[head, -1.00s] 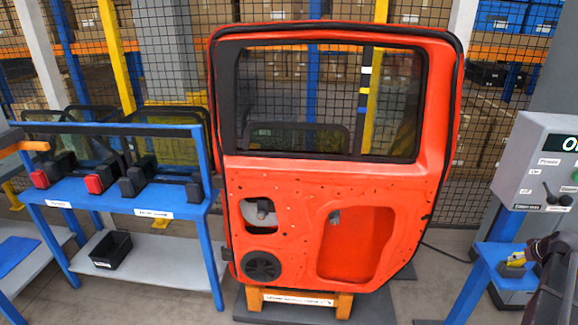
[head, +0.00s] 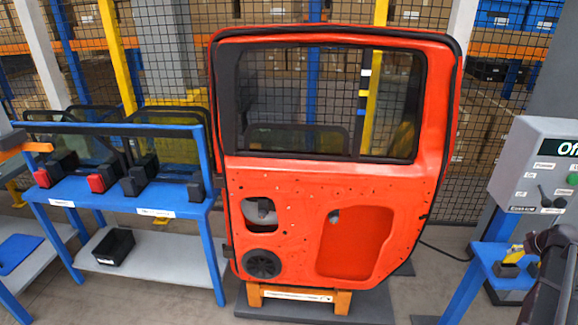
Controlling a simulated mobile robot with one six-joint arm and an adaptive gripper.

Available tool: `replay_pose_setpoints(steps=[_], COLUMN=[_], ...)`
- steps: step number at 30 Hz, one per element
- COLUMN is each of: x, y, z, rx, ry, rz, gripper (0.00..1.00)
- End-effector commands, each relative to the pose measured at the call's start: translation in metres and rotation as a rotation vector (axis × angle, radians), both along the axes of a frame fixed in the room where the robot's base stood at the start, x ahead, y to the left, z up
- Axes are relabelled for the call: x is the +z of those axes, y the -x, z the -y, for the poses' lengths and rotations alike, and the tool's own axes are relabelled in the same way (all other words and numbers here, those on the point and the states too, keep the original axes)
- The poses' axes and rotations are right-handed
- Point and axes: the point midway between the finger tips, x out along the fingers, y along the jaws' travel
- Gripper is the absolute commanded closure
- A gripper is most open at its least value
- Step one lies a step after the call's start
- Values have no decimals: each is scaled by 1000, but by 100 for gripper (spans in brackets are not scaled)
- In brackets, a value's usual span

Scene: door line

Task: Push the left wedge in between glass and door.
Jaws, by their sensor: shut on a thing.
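The orange-red door (head: 300,195) stands upright in the middle on an orange support. Its window opening has a black frame with a vertical divider (head: 359,115) right of centre. Small white, yellow and blue marks sit on that divider. I cannot make out a wedge at the door or tell where glass meets it. A small yellow piece (head: 514,254) sits with dark blocks (head: 508,270) on a blue stand at the right; I cannot tell whether it is a wedge. A dark part of my arm shows at the lower right edge. My gripper is not distinguishable there.
A blue rack (head: 170,208) left of the door holds dark-framed glass panes (head: 165,152), with a black bin (head: 112,247) on its lower shelf. A grey control box (head: 540,170) stands at the right. Mesh fencing and shelves close off the back.

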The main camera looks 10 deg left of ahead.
Motion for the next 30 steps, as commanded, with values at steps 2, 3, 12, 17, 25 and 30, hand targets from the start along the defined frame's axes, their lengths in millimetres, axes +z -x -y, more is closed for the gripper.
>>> replay_pose_setpoints(steps=[2, 3, 12, 17, 25, 30], x=[5, 6, 16, 16, 16, 24], y=[0, 0, 0, 0, 0, 0], z=[0, 0, 0, 0, 0, 0], rx=[0, 0, 0, 0, 0, 0], ry=[0, 0, 0, 0, 0, 0], rz=[0, 0, 0, 0, 0, 0], gripper=[97, 97, 97, 97, 97, 97])
